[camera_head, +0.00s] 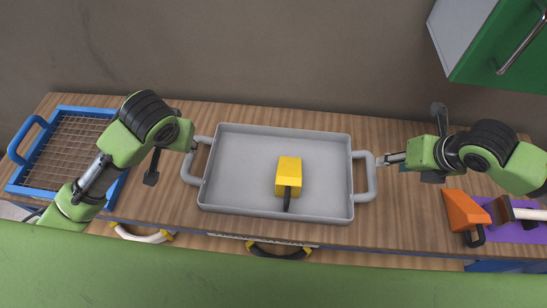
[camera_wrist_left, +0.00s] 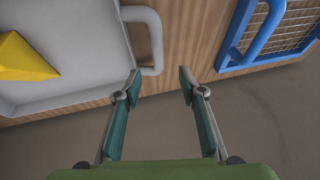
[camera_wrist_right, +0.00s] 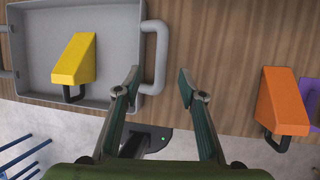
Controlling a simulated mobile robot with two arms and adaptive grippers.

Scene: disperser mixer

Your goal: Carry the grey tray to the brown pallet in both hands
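The grey tray (camera_head: 235,195) lies on the wooden worktop with a yellow block with a black handle (camera_head: 289,168) in it. Its left handle (camera_head: 190,165) and right handle (camera_head: 371,178) stick out at the sides. My left gripper (camera_wrist_left: 160,83) is open at the left handle, with one fingertip close beside the handle's end. My right gripper (camera_wrist_right: 159,80) is open at the right handle (camera_wrist_right: 162,50), its fingertips near the bar. Neither is closed on a handle; contact cannot be told. In the head view the right fingertips (camera_head: 383,160) show beside the handle. No brown pallet is visible.
A blue-framed mesh tray (camera_head: 118,112) with a blue handle stands at the left. At the right lie an orange block (camera_head: 464,211) and a hammer-like tool on a purple mat (camera_head: 537,235). A green cabinet (camera_head: 500,55) hangs at the upper right. The wall is close behind the worktop.

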